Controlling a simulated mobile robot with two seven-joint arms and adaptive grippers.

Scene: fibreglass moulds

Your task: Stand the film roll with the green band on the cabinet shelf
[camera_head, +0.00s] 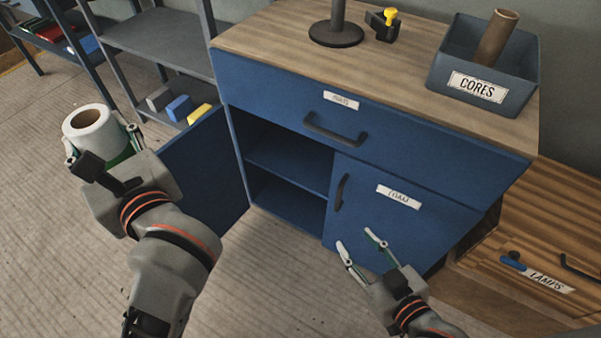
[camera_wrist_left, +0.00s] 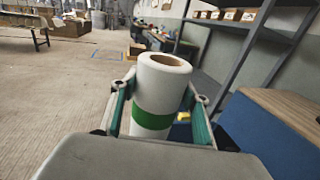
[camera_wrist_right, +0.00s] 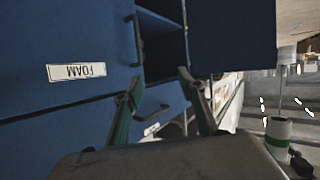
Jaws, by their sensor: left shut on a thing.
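The white film roll (camera_head: 91,127) with a green band is upright at the left of the head view. My left gripper (camera_head: 104,150) is shut around it, and the left wrist view shows the roll (camera_wrist_left: 160,95) between both fingers. The blue cabinet's left door (camera_head: 203,168) is swung open, showing a shelf (camera_head: 290,160) inside that looks empty. My right gripper (camera_head: 358,243) is open and empty, in front of the closed right door (camera_head: 400,208) labelled FOAM. The roll also shows in the right wrist view (camera_wrist_right: 278,130).
A grey CORES bin (camera_head: 505,95) with a brown tube, a dark round stand (camera_head: 336,34) and a yellow-topped black item (camera_head: 384,24) are on the cabinet top. A grey rack (camera_head: 150,40) stands at the left. A wooden drawer unit (camera_head: 540,240) stands at the right.

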